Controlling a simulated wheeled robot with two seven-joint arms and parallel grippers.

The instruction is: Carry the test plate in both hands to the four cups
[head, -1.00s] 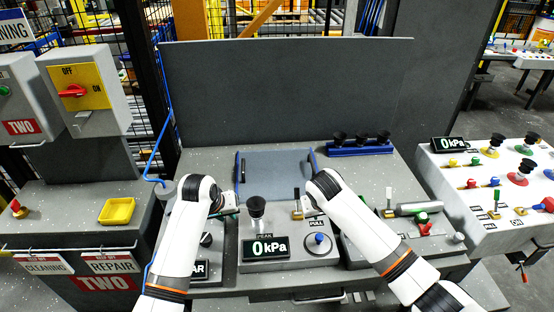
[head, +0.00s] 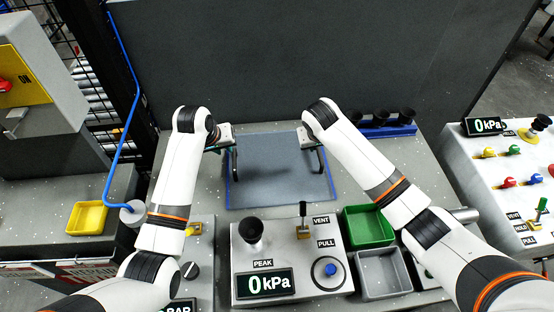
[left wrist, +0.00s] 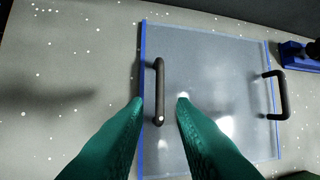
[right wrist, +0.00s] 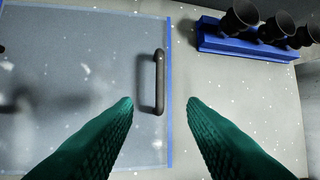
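The test plate (head: 275,170) is a flat grey translucent sheet with blue side edges and two black handles, lying on the bench. My left gripper (left wrist: 159,99) is open. Its teal fingertips lie either side of the plate's left handle (left wrist: 159,80) in the left wrist view, without closing on it. My right gripper (right wrist: 160,101) is open, with its fingertips either side of the right handle (right wrist: 159,75) in the right wrist view. I cannot tell how far above the handles the fingers are. Black cups (right wrist: 240,17) stand in a blue rack (right wrist: 230,42); three show.
A grey upright panel (head: 290,60) closes off the back of the bench. In front are a gauge box (head: 285,230) reading 0 kPa, a green tray (head: 368,227) and a grey tray (head: 383,272). A yellow tray (head: 86,217) is at left.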

